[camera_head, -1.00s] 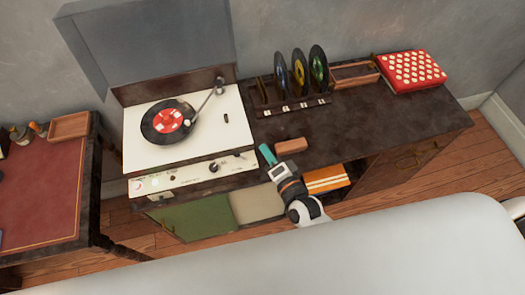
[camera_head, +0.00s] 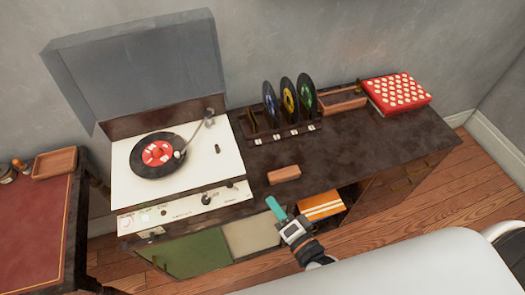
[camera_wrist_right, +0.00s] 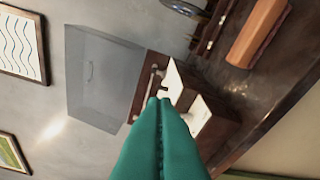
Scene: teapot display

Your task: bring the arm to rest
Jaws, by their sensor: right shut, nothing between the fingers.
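My right gripper (camera_head: 274,208) has teal fingers pressed together and empty. In the right wrist view the shut fingers (camera_wrist_right: 160,125) fill the lower middle. My left gripper is not in view. The record player (camera_head: 228,160) stands on the cabinet with its lid up. A black record with a red label (camera_head: 156,153) lies on it, and the tonearm's head is over the record.
A small wooden block (camera_head: 284,173) lies on the cabinet top (camera_head: 340,150) near its front edge. A rack (camera_head: 284,135) holds upright records. A red dotted box (camera_head: 398,92) is at the far right. A red-topped desk (camera_head: 30,220) stands at left.

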